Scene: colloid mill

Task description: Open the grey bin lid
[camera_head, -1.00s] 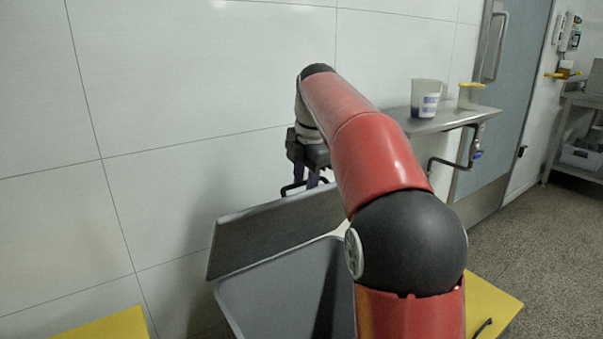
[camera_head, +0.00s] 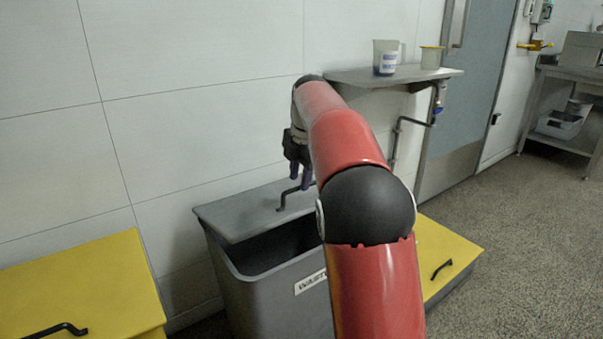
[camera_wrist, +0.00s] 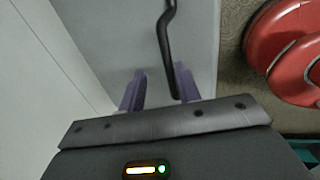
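The grey bin (camera_head: 280,300) stands against the wall, with a white label on its front. Its grey lid (camera_head: 235,215) is partly raised, tilted over the back of the opening, and a dark gap shows beneath its front edge. The lid's black handle (camera_head: 282,198) is on its upper face. My gripper (camera_head: 299,183) is at the handle. In the wrist view, the purple fingers (camera_wrist: 160,80) are apart, and the handle (camera_wrist: 168,45) runs down to the right finger's inner side. It does not look clamped. My red arm hides the bin's right side.
Yellow-lidded bins stand to the left (camera_head: 80,285) and right (camera_head: 445,250), each with a black handle. A wall shelf (camera_head: 395,76) with a jug (camera_head: 385,58) and a yellow-rimmed cup (camera_head: 431,58) is behind. Floor at the right is clear.

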